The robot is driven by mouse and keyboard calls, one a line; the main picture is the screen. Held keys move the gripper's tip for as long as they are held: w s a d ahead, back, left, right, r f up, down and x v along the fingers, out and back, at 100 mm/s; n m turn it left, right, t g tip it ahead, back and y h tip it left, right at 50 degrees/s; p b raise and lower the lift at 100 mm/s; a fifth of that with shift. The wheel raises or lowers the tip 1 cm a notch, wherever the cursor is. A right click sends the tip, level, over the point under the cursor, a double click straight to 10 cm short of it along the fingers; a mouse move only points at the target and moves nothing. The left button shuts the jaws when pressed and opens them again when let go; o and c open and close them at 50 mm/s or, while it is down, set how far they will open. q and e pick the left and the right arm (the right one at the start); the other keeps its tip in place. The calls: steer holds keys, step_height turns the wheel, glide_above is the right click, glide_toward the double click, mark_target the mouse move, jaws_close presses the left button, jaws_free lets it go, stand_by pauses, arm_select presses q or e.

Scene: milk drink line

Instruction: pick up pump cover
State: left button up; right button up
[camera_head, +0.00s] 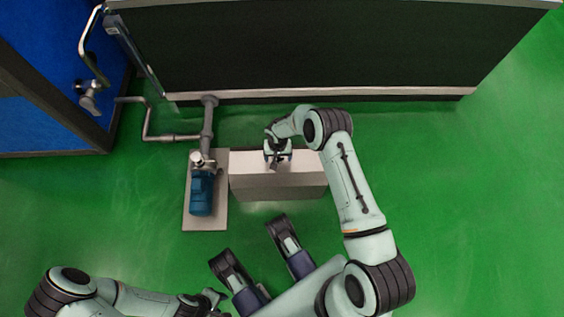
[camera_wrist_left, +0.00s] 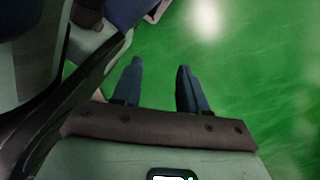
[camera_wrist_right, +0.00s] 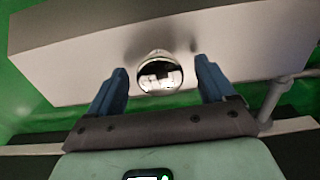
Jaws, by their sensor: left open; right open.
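A round, shiny metal piece that looks like the pump cover (camera_wrist_right: 160,74) sits on the pale box (camera_wrist_right: 90,45) in the right wrist view. My right gripper (camera_wrist_right: 161,66) is open, with its blue fingers on either side of the cover in that view. I cannot tell whether they touch it. In the head view my right gripper (camera_head: 276,159) is over the left part of the box (camera_head: 305,168) and hides the cover. My left gripper (camera_head: 212,299) is low in the head view. Its open, empty fingers (camera_wrist_left: 160,68) are over green floor in the left wrist view.
A pump with a blue motor (camera_head: 201,193) stands on a base plate (camera_head: 205,224) left of the box. A pipe (camera_head: 208,120) runs from it towards a large dark tank (camera_head: 320,45). Green floor is clear at the right.

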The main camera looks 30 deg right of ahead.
jaws_close()
steer(key=shift+w+r, duration=0.1)
steer(key=shift+r, duration=0.1)
